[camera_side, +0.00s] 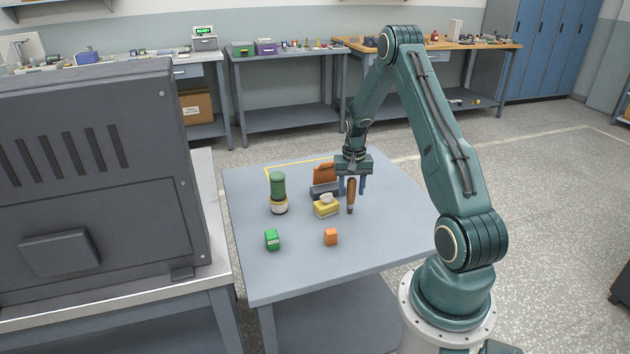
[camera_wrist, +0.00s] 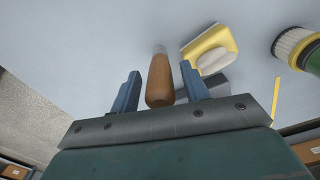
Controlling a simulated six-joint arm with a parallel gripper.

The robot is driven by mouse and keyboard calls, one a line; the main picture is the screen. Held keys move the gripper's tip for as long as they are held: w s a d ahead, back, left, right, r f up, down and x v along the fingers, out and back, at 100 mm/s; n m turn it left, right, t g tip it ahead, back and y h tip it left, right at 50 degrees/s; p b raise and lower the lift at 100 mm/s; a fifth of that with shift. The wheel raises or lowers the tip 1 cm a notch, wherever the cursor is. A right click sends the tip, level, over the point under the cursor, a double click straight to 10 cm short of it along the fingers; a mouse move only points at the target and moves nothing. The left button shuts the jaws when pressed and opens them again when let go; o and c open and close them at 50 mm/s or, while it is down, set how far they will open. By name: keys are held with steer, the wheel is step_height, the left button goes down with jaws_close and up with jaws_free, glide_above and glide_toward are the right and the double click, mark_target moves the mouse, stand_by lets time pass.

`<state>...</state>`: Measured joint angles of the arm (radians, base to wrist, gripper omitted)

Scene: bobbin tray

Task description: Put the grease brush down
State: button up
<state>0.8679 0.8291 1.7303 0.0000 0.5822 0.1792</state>
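A tool with a brown wooden handle (camera_side: 351,194), which I take to be the grease brush, is below my gripper (camera_side: 352,186) in the side view. In the wrist view the handle (camera_wrist: 160,80) lies between the two blue fingers of my gripper (camera_wrist: 160,86), its thick end nearer me and a small grey end pointing away. A gap shows on each side of the handle, so the fingers are open and not touching it. Bristles are not clearly seen. I cannot tell whether the handle rests flat on the table.
A yellow block with a pale top (camera_side: 326,206) is close to the left of the handle. A green item with a cream band (camera_side: 279,194), an orange item (camera_side: 325,174), a green box (camera_side: 272,240) and an orange block (camera_side: 331,237) stand on the table (camera_side: 380,240). The front right is clear.

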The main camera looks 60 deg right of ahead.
steer(key=shift+r, duration=0.2)
step_height(320, 180, up, 12)
stand_by(0.9)
stand_by(0.5)
